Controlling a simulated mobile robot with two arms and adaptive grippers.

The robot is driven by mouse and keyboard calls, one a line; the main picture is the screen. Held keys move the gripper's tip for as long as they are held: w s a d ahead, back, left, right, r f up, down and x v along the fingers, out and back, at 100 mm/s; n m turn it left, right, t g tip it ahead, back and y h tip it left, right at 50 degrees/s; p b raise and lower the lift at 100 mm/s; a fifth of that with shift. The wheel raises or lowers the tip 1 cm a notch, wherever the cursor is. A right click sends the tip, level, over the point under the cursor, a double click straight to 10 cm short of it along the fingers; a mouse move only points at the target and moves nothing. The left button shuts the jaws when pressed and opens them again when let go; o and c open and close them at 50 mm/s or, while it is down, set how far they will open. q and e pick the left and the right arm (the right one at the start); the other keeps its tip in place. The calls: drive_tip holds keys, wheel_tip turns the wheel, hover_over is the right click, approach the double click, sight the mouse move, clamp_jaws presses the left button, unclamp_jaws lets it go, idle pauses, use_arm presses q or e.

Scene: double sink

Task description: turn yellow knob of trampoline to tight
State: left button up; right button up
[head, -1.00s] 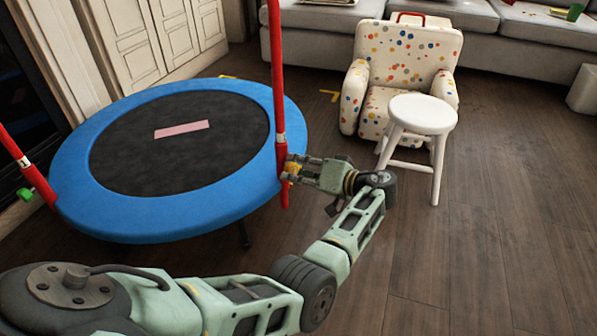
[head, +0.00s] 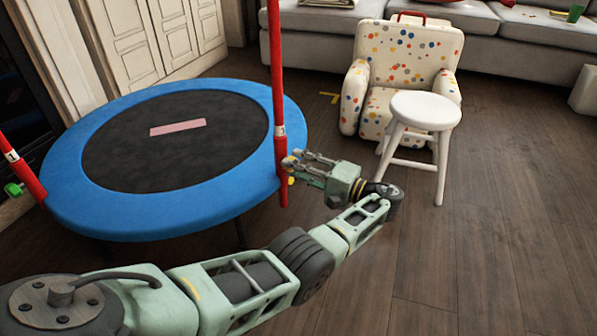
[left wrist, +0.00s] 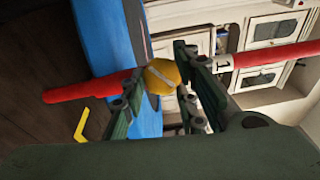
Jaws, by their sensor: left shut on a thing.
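The trampoline has a blue rim (head: 95,215) and two red posts. The yellow knob (left wrist: 162,76) sits on the near right red post (head: 278,90), low down beside the blue rim. In the left wrist view the knob is between the fingers of my left gripper (left wrist: 160,90), near their tips. In the head view my left gripper (head: 293,166) reaches the post from the right, and its fingers mostly hide the knob. It is shut on the knob. My right gripper is in neither view.
A green knob (head: 13,189) is on the left red post. A white stool (head: 425,112) and a dotted armchair (head: 408,55) stand to the right of my left gripper. A grey sofa is at the back. The wooden floor at the right is clear.

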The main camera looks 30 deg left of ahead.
use_arm(q)
drive_tip(key=m+y, duration=0.1)
drive_tip(key=m, duration=0.2)
drive_tip(key=f+m+t, duration=0.1)
drive_tip(key=m, duration=0.2)
drive_tip(key=m+t+y+p, duration=0.1)
drive_tip(key=m, duration=0.1)
drive_tip(key=shift+s+d+f+m+y, duration=0.1)
drive_tip(key=shift+s+f+m+y, duration=0.05)
drive_tip(key=shift+s+m+y, duration=0.2)
drive_tip(key=shift+m, duration=0.35)
drive_tip(key=o, duration=1)
